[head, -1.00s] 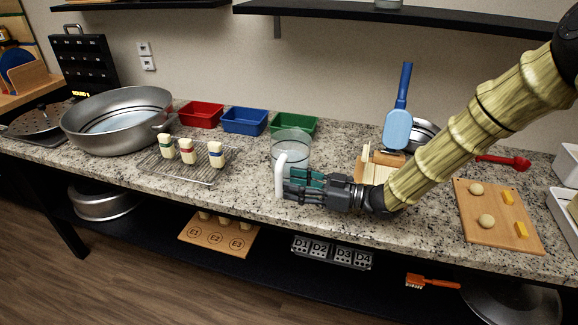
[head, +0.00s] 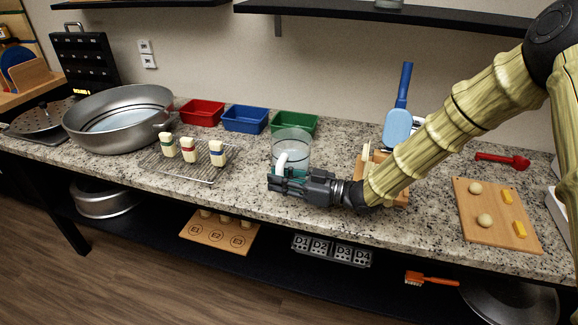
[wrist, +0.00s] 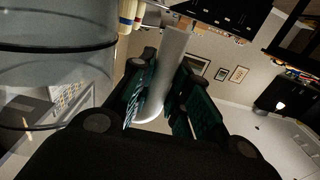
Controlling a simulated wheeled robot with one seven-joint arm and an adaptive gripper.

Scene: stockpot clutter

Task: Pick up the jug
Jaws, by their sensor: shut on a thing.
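The jug (head: 293,139) is a clear, see-through vessel with a white handle (head: 280,163) on its front side. It stands on the granite counter, in front of the green bin. My gripper (head: 280,182) is at the handle, its fingers shut on it. In the wrist view the white handle (wrist: 168,75) runs between the teal finger pads (wrist: 165,105), and the clear jug wall (wrist: 55,70) fills the left side. My fingers hide the lower part of the handle in the head view.
Red (head: 202,112), blue (head: 245,119) and green (head: 294,124) bins stand behind. A wire rack (head: 182,165) with three small shakers and a big metal pot (head: 118,120) are to the left. A cutting board (head: 497,215) lies to the right.

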